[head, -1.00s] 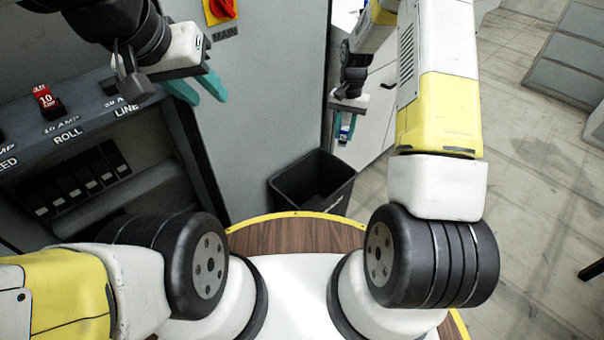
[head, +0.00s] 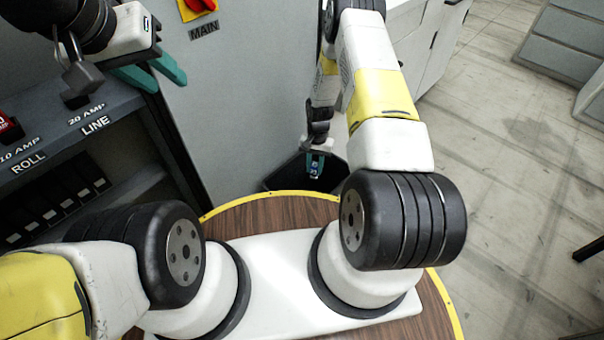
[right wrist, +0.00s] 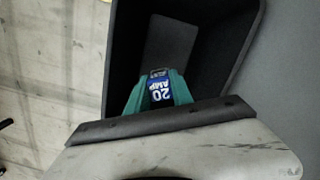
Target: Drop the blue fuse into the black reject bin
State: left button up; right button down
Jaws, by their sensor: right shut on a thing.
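The blue fuse (right wrist: 160,90), marked 20 AMP, is between the teal fingers of my right gripper (right wrist: 158,88), which is shut on it. In the head view the right gripper (head: 315,165) holds the fuse (head: 314,172) over the black reject bin (head: 285,176). In the right wrist view the open bin (right wrist: 112,60) lies beyond the fuse, with its inside in sight and nothing seen in it. My left gripper (head: 150,76) is at the upper left, teal fingers apart and empty, in front of the grey cabinet.
The grey cabinet (head: 235,100) stands just left of and behind the bin. Its shelf (head: 60,130) has LINE and ROLL labels, a red fuse (head: 8,128) and a row of black slots (head: 55,205). White drawers (head: 420,45) stand behind my right arm. The floor at right is mostly clear.

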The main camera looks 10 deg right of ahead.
jog(key=shift+f, duration=1.25)
jog(key=c, duration=1.1)
grip_release()
jog(key=shift+o, duration=0.2)
jog(key=shift+w+d+r, duration=0.1)
jog(key=shift+w+r, duration=0.05)
jog(key=shift+r, duration=1.15)
jog(key=shift+w+d+r, duration=0.1)
jog(key=shift+w+r, duration=0.05)
jog(key=shift+r, duration=1.15)
jog(key=shift+w+r, duration=0.15)
jog(key=shift+r, duration=1.15)
